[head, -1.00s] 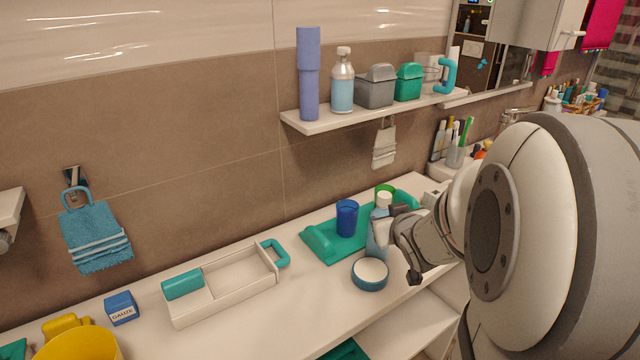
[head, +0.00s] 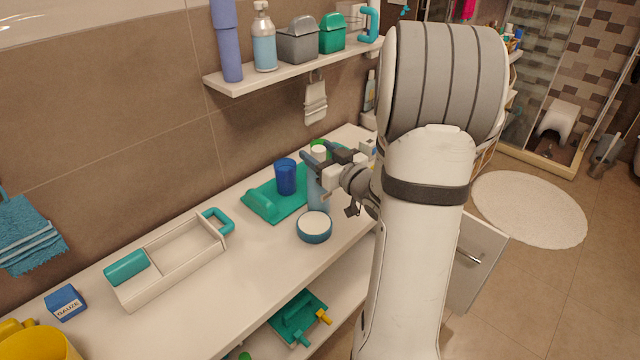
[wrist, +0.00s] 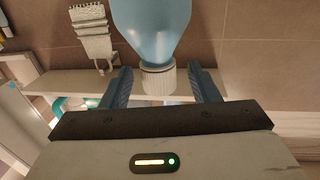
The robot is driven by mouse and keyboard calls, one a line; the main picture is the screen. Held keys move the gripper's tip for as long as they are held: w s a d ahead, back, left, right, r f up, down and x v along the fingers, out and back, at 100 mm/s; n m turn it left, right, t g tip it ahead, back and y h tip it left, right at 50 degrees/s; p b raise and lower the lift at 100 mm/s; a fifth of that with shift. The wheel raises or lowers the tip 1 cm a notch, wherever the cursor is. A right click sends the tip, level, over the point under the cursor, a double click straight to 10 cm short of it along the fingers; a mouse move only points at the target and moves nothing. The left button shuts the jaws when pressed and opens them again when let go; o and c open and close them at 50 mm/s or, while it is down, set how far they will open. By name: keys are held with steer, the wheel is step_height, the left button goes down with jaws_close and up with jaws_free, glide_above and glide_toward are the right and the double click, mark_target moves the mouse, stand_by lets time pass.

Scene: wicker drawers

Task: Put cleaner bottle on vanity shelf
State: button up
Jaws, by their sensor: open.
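A light-blue bottle (head: 317,197) with a white cap stands upright on the counter beside a green tray. My gripper (head: 322,159) is at its cap, reaching in from the right. The wrist view is upside down; there the bottle (wrist: 155,25) hangs from the top, and its cap lies between the spread fingers of my gripper (wrist: 162,88), with gaps on both sides. A white wall shelf (head: 228,86) is above the counter and a lower shelf (head: 350,283) is under it. Another light-blue bottle (head: 264,48) stands on the wall shelf.
A blue cup (head: 286,177) stands on the green tray (head: 262,208), close to the bottle. A round blue-rimmed container (head: 314,228) is in front. The wall shelf also holds a purple bottle (head: 227,42), a grey box (head: 298,42) and a green box (head: 332,36).

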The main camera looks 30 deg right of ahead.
steer(key=shift+w+a, duration=0.15)
steer(key=shift+w, duration=0.6)
steer(key=shift+w+a, duration=0.1)
steer(key=shift+w, duration=0.6)
steer(key=shift+c, duration=0.3)
jaws_close()
